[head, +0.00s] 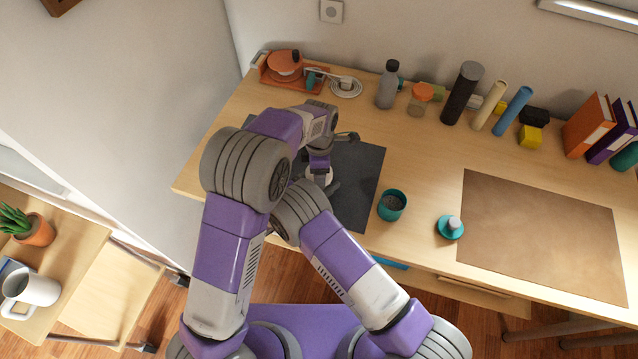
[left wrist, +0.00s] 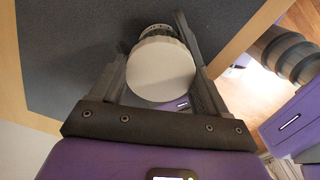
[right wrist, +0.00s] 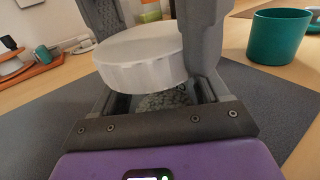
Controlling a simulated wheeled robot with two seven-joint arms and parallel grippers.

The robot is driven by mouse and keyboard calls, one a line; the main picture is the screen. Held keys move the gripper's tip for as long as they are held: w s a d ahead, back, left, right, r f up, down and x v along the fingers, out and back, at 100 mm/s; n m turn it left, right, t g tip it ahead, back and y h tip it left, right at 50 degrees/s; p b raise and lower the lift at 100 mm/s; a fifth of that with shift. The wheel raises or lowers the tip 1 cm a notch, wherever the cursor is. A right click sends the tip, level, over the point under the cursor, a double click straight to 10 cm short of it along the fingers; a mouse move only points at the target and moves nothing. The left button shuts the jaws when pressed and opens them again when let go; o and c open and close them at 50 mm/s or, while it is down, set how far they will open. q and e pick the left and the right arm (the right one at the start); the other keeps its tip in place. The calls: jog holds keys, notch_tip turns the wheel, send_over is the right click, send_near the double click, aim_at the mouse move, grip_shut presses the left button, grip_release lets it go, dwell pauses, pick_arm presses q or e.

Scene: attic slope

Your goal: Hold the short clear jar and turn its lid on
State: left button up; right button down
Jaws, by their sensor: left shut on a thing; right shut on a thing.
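A white, ridged round lid (right wrist: 140,58) is level in the right wrist view. It also shows face-on in the left wrist view (left wrist: 160,68). My left gripper (left wrist: 155,40) comes down from above and is shut on the lid, a finger on each side. The short clear jar (right wrist: 167,99), with speckled contents, is directly under the lid, partly hidden by it. My right gripper (right wrist: 160,100) is shut on the jar from the side. Whether the lid touches or sits seated on the rim cannot be told. In the head view my arms hide most of this.
A dark mat (head: 362,175) lies below. A teal cup (head: 392,206) and a teal lid with a grey knob (head: 450,228) stand to its right, near the front edge. A brown mat (head: 540,235) lies further right. Bottles, tubes and books line the back.

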pick_arm(q)
jog(key=m, duration=0.8)
jog(key=shift+m, duration=0.3)
jog(key=m, duration=1.6)
jog(key=shift+m, duration=0.3)
jog(key=m, duration=0.8)
jog(key=shift+f, duration=0.1)
jog(key=m, duration=1.9)
jog(key=shift+m, duration=0.4)
jog(key=m, duration=1)
jog(key=shift+s+f+m, duration=0.1)
jog(key=shift+f+m, duration=0.05)
jog(key=shift+m, duration=0.75)
